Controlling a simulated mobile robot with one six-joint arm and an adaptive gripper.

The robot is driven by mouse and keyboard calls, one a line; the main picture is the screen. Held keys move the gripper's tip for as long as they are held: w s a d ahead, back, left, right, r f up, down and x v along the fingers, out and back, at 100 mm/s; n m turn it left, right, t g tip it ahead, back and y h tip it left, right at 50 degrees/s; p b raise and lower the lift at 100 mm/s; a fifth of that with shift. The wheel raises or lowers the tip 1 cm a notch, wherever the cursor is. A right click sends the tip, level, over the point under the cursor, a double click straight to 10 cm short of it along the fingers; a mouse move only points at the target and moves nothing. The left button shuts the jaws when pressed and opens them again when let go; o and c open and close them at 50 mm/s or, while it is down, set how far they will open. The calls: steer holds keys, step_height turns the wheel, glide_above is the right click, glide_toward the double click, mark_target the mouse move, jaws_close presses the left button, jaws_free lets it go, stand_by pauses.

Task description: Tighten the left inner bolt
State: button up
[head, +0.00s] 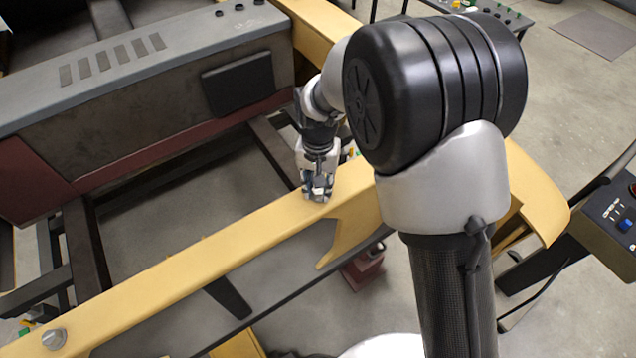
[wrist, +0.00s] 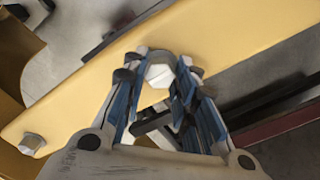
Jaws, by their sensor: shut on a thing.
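My gripper (head: 318,192) points down onto the yellow beam, with its fingertips close to the beam's top. In the wrist view my gripper (wrist: 158,80) has its blue-padded fingers on either side of a pale hex bolt head (wrist: 160,73), shut on it. A second bolt (wrist: 31,144) stands apart to the left in the wrist view, near the beam's rounded end. Another silver bolt (head: 54,338) shows on the beam at the lower left of the head view. Bolt seating is not visible.
The yellow beam (head: 180,260) runs diagonally across the head view. Behind it are dark frame bars (head: 82,240) and a grey and red machine body (head: 150,90). A control box (head: 615,215) stands at the right edge. My arm covers part of the beam.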

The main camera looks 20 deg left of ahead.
steer(key=shift+w+a+r+m, duration=0.1)
steer(key=shift+r+m, duration=0.1)
steer(key=shift+m, duration=0.2)
steer(key=o, duration=1.1)
steer(key=shift+f, duration=0.1)
step_height(320, 180, up, 12)
steer(key=shift+r, duration=0.1)
